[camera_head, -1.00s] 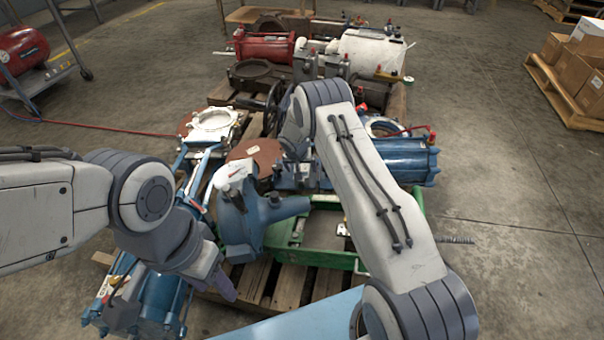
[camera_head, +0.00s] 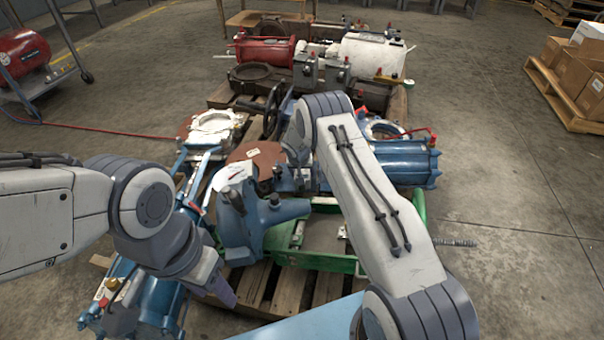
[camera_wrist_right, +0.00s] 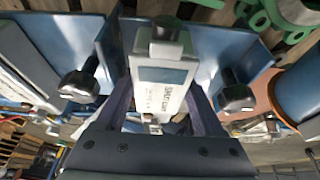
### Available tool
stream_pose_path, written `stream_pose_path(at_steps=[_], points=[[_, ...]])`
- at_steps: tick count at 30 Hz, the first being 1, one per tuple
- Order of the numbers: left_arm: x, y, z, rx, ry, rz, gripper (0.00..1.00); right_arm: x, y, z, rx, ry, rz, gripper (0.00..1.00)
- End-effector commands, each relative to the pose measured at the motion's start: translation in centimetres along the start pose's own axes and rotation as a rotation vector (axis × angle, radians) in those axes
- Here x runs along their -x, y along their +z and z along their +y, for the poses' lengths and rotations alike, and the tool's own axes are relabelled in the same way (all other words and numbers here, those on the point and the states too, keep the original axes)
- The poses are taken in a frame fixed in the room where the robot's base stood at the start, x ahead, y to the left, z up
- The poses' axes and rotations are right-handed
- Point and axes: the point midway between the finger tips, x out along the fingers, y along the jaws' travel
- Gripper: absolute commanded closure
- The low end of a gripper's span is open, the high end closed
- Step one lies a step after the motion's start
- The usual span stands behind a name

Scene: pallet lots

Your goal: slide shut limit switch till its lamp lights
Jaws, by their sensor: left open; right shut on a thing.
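The shut limit switch (camera_wrist_right: 162,75) is a pale grey box with a light blue panel and printed lettering that reads roughly "SHUT LIMIT". It sits between blue metal plates in the right wrist view. My right gripper (camera_wrist_right: 160,100) has a dark finger on each side of the box and is shut on it. In the head view my right arm hides this grip. No lit lamp is clear to me. My left gripper (camera_head: 223,290) is open and empty, low over the pallet's near left part.
Black knobs with metal ends stand left (camera_wrist_right: 80,82) and right (camera_wrist_right: 235,96) of the switch. A blue bracketed part (camera_head: 250,222) is close by on the pallet. A green frame (camera_head: 310,262) and blue cylinder (camera_head: 405,163) lie to its right.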

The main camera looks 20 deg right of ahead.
Motion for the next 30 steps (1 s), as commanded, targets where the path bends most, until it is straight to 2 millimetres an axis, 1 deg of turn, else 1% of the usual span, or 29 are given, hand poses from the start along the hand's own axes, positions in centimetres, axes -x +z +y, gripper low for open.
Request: stream_pose_path(at_steps=[1, 7, 8, 9, 10, 17, 20, 23, 30], points=[[-0.4, 0.0, 0.0, 0.000, 0.000, 0.000, 0.50, -0.1, -0.1, 0.6, 0.000, 0.003, 0.000, 1.00], [-0.2, 0.0, 0.0, 0.000, 0.000, 0.000, 0.50, 0.0, -0.1, 0.7, 0.001, 0.004, -0.001, 1.00], [-0.2, 0.0, 0.0, 0.000, 0.000, 0.000, 0.50, 0.0, -0.1, 0.7, 0.001, 0.004, -0.001, 0.23], [-0.2, 0.0, 0.0, 0.000, 0.000, 0.000, 0.50, 0.0, -0.1, 0.7, 0.001, 0.004, -0.001, 0.08], [-0.2, 0.0, 0.0, 0.000, 0.000, 0.000, 0.50, 0.0, -0.1, 0.6, 0.001, 0.004, -0.001, 0.03], [-0.1, 0.0, 0.0, 0.000, 0.000, 0.000, 0.50, 0.1, -0.1, 0.6, 0.001, 0.004, -0.001, 0.03], [0.2, 0.0, 0.0, 0.000, 0.000, 0.000, 0.50, 0.9, -0.2, 0.6, 0.001, 0.003, -0.002, 0.03], [0.9, 0.0, 0.1, 0.000, 0.000, 0.000, 0.50, 2.6, -0.3, 0.6, 0.002, 0.003, 0.000, 0.03], [2.4, -0.1, 0.2, 0.000, 0.000, 0.000, 0.50, 7.4, -0.3, 0.5, 0.002, 0.002, 0.001, 0.03]])
